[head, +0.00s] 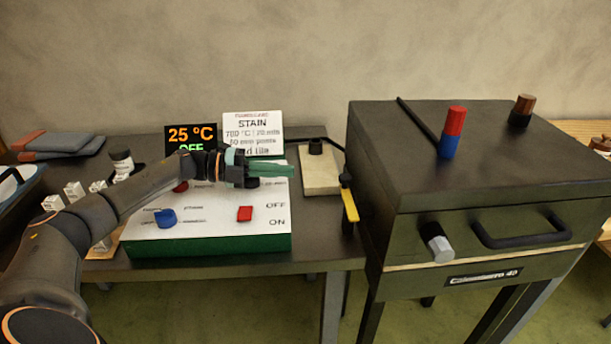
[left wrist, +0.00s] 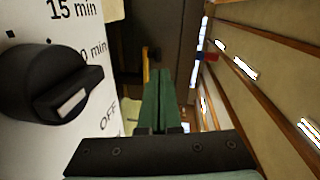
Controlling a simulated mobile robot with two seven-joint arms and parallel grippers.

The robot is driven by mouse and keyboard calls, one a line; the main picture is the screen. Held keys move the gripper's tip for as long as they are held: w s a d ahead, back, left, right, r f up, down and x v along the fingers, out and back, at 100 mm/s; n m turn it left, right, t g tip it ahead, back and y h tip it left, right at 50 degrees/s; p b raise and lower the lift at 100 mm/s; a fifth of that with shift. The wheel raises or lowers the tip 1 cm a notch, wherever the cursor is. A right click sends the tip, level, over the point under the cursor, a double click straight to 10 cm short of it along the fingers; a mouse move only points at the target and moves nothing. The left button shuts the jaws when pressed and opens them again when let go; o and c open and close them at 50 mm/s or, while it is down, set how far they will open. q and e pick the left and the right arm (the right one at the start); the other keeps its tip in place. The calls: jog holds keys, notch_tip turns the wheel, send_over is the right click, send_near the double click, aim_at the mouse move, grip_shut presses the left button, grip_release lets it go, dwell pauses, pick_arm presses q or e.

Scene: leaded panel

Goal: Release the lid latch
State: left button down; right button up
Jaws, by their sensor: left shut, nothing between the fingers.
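The dark kiln (head: 400,170) stands at the right with its lid down. A dark knob with a pale faceted end (head: 437,242) sticks out of its front, left of a black bar handle (head: 520,236); it looks like the lid latch, but I cannot be sure. A yellow lever (head: 349,203) hangs at the kiln's left side. My left gripper (head: 291,170), with green fingers, is over the white control panel, pointing right, well apart from the kiln. Its fingers (left wrist: 160,100) are shut and empty in the left wrist view. My right gripper is not in view.
The white control panel (head: 200,235) has a blue knob (head: 166,218) and a red switch (head: 245,214). A black dial (left wrist: 55,85) is close in the left wrist view. A display (head: 190,138) and sign (head: 253,130) stand behind. A red-and-blue cylinder (head: 452,132) stands on the kiln.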

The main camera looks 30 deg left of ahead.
pick_arm(q)
jog(key=shift+v, duration=1.25)
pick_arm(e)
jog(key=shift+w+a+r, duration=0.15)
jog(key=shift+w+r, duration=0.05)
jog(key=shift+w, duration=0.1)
pick_arm(q)
jog(key=shift+r, duration=0.1)
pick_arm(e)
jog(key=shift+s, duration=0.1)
